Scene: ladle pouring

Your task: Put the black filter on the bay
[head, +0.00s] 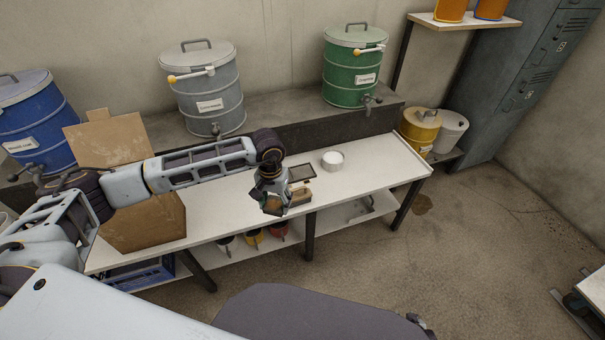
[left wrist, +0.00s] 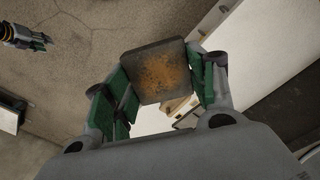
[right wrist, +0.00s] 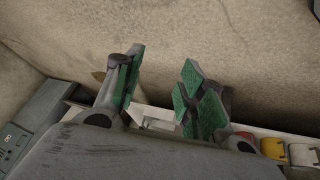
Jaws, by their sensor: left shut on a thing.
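My left gripper (head: 271,196) is over the front edge of the white bench. In the left wrist view the gripper (left wrist: 160,72) is shut on a dark square filter (left wrist: 157,68) with a rusty-brown face, held between green pads. In the head view the filter is mostly hidden by the fingers. A dark-framed rectangular piece (head: 300,173), possibly the bay, lies on the bench just behind the gripper. A small wooden block (head: 301,195) is beside the gripper, partly hidden. My right gripper (right wrist: 162,78) is open and empty, away from the bench top, and not in the head view.
A white round container (head: 333,161) stands right of the dark-framed piece on the bench (head: 375,170). Grey (head: 207,95) and green (head: 352,75) drums stand on the ledge behind. The bench's right end is clear.

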